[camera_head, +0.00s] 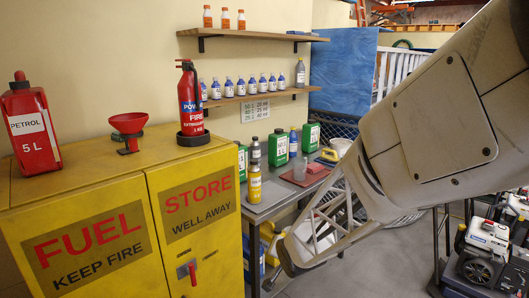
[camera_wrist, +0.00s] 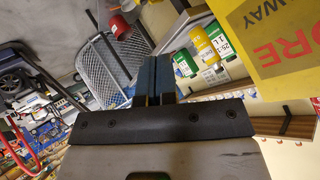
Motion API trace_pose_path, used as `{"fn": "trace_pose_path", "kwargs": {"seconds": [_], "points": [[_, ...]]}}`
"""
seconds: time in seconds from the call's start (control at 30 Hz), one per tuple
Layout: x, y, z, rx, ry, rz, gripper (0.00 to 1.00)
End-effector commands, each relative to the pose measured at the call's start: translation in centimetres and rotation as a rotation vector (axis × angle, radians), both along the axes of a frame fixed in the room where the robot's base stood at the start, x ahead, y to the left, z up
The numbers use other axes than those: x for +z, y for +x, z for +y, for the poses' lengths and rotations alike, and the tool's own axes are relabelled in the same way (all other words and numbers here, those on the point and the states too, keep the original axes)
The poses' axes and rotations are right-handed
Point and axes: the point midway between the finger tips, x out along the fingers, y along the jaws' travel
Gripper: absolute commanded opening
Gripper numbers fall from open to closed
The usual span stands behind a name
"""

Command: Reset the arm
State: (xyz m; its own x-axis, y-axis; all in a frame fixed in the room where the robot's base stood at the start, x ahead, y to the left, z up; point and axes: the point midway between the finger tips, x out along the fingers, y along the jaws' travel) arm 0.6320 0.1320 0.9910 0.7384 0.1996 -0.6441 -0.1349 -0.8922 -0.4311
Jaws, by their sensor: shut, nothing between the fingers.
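My gripper (camera_wrist: 153,72) shows in the wrist view as two dark fingers side by side, shut, with nothing seen between them. It is in the air and touches nothing that I can see. In the head view my arm fills the right side and slants down to the left. The gripper's fingers cannot be made out there.
The yellow fuel cabinet (camera_head: 108,192) stands at left, bearing a petrol can (camera_head: 28,125), a red funnel (camera_head: 128,123) and a fire extinguisher (camera_head: 190,98). Behind my arm is a bench (camera_head: 262,208) with green and yellow bottles. A pressure washer (camera_head: 484,240) stands at right.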

Motion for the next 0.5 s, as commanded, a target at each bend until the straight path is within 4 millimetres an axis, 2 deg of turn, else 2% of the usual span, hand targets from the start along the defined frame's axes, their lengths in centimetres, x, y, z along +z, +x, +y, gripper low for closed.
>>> {"fn": "trace_pose_path", "kwargs": {"seconds": [0.03, 0.13, 0.37, 0.5], "points": [[1.3, -0.9, -1.1, -0.004, -0.029, 0.013, 0.00], [3.1, -2.8, -3.0, -0.006, -0.090, 0.054, 0.00], [6.7, -8.1, -6.8, 0.009, -0.210, 0.164, 0.00], [8.7, -11.9, -8.8, 0.029, -0.268, 0.237, 0.00]]}}
